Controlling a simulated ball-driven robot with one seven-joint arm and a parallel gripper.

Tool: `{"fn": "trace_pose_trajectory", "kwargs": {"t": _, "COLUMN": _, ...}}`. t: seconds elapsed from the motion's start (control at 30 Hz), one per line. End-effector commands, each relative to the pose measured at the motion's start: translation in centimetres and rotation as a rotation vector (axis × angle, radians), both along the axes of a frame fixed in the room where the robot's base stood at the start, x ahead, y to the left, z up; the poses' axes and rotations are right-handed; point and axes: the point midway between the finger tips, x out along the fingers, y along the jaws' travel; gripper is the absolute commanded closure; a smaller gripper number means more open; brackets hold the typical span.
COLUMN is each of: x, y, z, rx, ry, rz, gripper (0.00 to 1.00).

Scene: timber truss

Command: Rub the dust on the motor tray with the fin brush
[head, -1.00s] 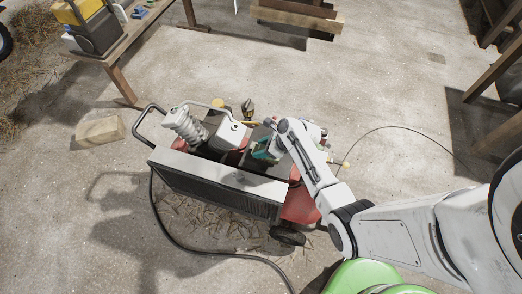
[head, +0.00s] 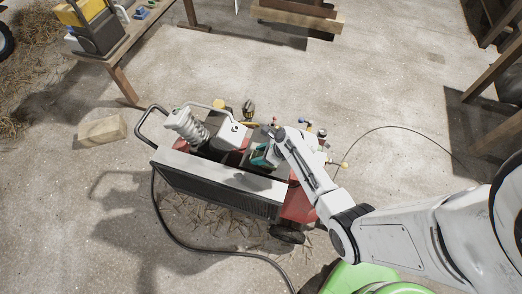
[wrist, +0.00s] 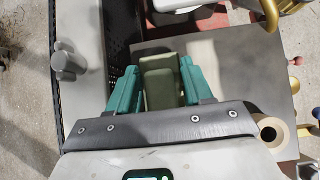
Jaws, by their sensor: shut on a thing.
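My gripper (wrist: 157,78) has teal fingers and is shut on a pale olive block, which I take to be the fin brush (wrist: 161,88). The brush's bristles are hidden in the wrist view. The motor tray (wrist: 238,75) looks like the flat grey plate beneath and to the right of the brush. Its surface has uneven shading, and I cannot tell dust from shadow there. Whether the brush touches the tray is not clear. In the head view my gripper (head: 261,154) is over the red wheeled machine, and my arm hides most of the tray.
The machine's white-topped guard (head: 220,172) runs along its near side. A ribbed cylinder (head: 187,125) and pipes rise at its left. A brass pipe (wrist: 270,14) and a cardboard-coloured roll (wrist: 270,133) flank the tray. A wooden block (head: 102,129) lies on the floor.

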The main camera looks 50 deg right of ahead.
Motion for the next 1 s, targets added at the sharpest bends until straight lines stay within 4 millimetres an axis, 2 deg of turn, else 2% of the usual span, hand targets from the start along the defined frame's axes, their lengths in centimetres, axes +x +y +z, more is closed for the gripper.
{"fn": "trace_pose_trajectory", "kwargs": {"t": 0.8, "x": 0.9, "y": -2.8, "z": 0.1, "rx": 0.003, "ry": 0.004, "rz": -0.002, "gripper": 0.98}}
{"fn": "trace_pose_trajectory", "kwargs": {"t": 1.0, "x": 0.8, "y": -2.5, "z": 0.2, "rx": 0.004, "ry": 0.004, "rz": 0.001, "gripper": 0.98}}
